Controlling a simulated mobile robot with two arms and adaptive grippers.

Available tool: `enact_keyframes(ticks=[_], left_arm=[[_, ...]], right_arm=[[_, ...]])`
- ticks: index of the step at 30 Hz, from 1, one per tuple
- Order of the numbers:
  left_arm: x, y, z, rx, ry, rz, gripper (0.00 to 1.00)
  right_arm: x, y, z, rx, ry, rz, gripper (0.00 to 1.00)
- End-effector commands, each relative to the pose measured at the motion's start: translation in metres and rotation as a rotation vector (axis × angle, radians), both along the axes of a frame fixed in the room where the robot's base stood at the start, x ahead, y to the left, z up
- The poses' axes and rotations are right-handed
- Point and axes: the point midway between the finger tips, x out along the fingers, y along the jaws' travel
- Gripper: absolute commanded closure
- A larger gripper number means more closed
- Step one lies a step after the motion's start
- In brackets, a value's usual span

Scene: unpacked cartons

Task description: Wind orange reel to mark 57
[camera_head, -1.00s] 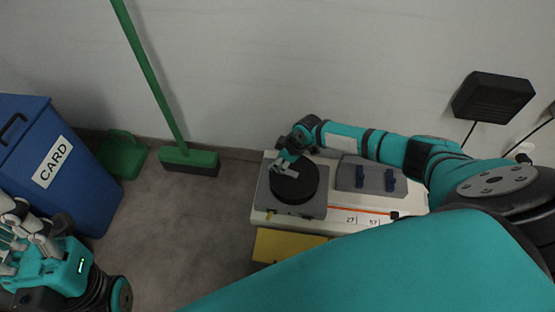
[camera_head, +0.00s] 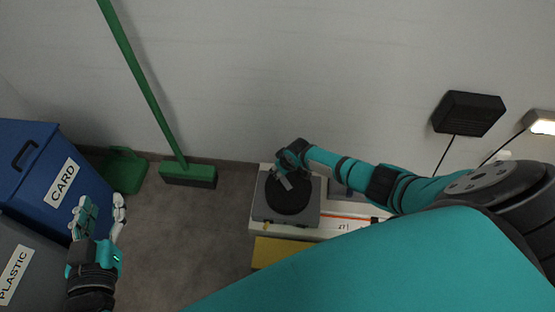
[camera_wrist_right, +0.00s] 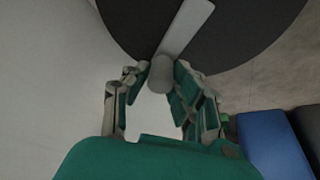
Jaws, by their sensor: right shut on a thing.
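A black reel disc (camera_head: 291,198) sits on a grey housing (camera_head: 262,210) on a white bench board. A pale crank arm lies across the disc; in the right wrist view the crank arm (camera_wrist_right: 187,27) ends in a round grey knob (camera_wrist_right: 161,74). My right gripper (camera_head: 287,166) is at the disc's far edge, its fingers shut on the knob. An orange line (camera_head: 347,217) runs right from the housing along a scale. One mark shows partly; the rest of the scale, including 57, is hidden behind my right arm. My left gripper (camera_head: 100,208) is open and empty, away from the reel.
A blue CARD bin (camera_head: 35,165) and a grey PLASTIC bin (camera_head: 30,265) stand at left. A green broom (camera_head: 180,172) and dustpan (camera_head: 124,170) are by the wall. A yellow block (camera_head: 280,250) is below the board. Floor between bins and board is clear.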

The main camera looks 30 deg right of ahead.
Motion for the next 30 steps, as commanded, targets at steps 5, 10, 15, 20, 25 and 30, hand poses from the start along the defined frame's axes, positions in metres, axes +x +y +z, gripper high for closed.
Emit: enact_keyframes(ticks=[5, 10, 15, 20, 25, 30], left_arm=[[-0.027, 0.015, -0.047, 0.075, 0.310, 0.021, 0.60], [-0.065, 0.030, -0.084, 0.136, 0.581, 0.040, 0.60], [-0.102, 0.043, -0.106, 0.180, 0.790, 0.054, 0.60], [-0.127, 0.051, -0.115, 0.206, 0.916, 0.064, 0.60], [-0.144, 0.056, -0.120, 0.222, 0.995, 0.070, 0.60], [-0.153, 0.059, -0.122, 0.229, 1.035, 0.072, 0.60]], right_arm=[[-0.001, -0.006, 0.003, 0.002, 0.002, -0.136, 1.00], [-0.003, -0.014, 0.003, 0.002, 0.003, -0.278, 1.00], [-0.005, -0.023, 0.002, 0.001, 0.002, -0.417, 1.00], [-0.007, -0.028, 0.002, 0.001, 0.001, -0.521, 1.00], [-0.009, -0.032, 0.001, 0.000, 0.001, -0.597, 1.00], [-0.011, -0.035, 0.000, 0.000, 0.000, -0.641, 1.00]])
